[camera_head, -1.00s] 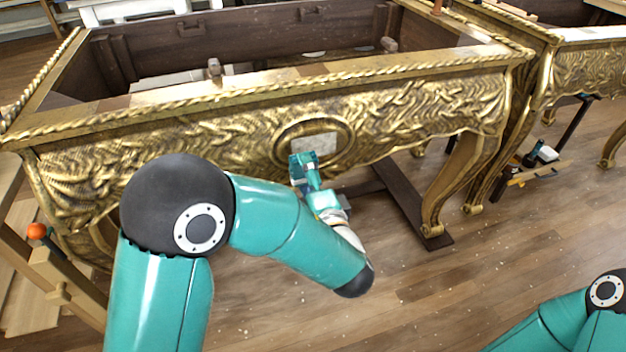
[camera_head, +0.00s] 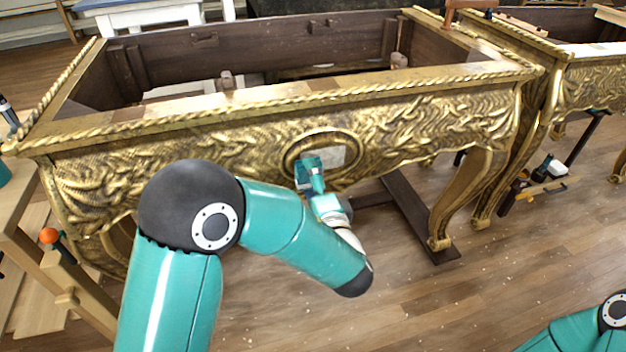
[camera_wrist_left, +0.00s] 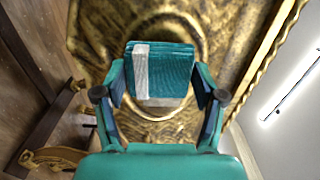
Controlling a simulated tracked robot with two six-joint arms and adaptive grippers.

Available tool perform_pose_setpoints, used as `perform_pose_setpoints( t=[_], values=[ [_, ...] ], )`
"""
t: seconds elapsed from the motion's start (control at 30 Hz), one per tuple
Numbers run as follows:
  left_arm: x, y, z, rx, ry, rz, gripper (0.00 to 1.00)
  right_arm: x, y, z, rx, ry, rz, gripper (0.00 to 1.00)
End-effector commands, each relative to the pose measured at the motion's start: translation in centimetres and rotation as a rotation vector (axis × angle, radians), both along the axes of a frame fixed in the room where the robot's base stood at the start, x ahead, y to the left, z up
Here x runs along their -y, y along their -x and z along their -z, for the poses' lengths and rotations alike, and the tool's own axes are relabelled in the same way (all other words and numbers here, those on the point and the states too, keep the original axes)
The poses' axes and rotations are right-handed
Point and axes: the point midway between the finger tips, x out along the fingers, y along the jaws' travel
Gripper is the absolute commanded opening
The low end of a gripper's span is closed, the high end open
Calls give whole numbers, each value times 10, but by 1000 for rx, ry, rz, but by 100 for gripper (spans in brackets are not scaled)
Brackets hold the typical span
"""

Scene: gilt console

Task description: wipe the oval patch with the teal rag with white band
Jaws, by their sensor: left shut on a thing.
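The oval patch (camera_head: 336,155) is a pale panel inside a gilt oval frame on the front of the console (camera_head: 225,145). The teal rag with white band (camera_head: 306,166) is over the patch's left and lower-left part, and the right part shows bare. My left gripper (camera_head: 314,182) is shut on the rag. In the left wrist view the folded rag (camera_wrist_left: 170,72) is between the fingers of the left gripper (camera_wrist_left: 160,88), with its white band at the left. I cannot tell whether rag and patch touch. My right gripper is out of view.
A second gilt console (camera_head: 590,85) stands at the right. A wooden stand with an orange ball (camera_head: 48,236) is at the lower left. Tools (camera_head: 545,172) lie low at the right. The floor (camera_head: 430,305) in front of the console is mostly clear.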

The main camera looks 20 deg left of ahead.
Motion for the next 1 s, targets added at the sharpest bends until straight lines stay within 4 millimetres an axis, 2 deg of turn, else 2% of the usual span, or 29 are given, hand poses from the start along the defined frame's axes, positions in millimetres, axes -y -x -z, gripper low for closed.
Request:
perform_pose_setpoints(
  t=[1.0],
  values=[
    [-8,-15,0,1,1,0,42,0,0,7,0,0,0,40]
  ],
)
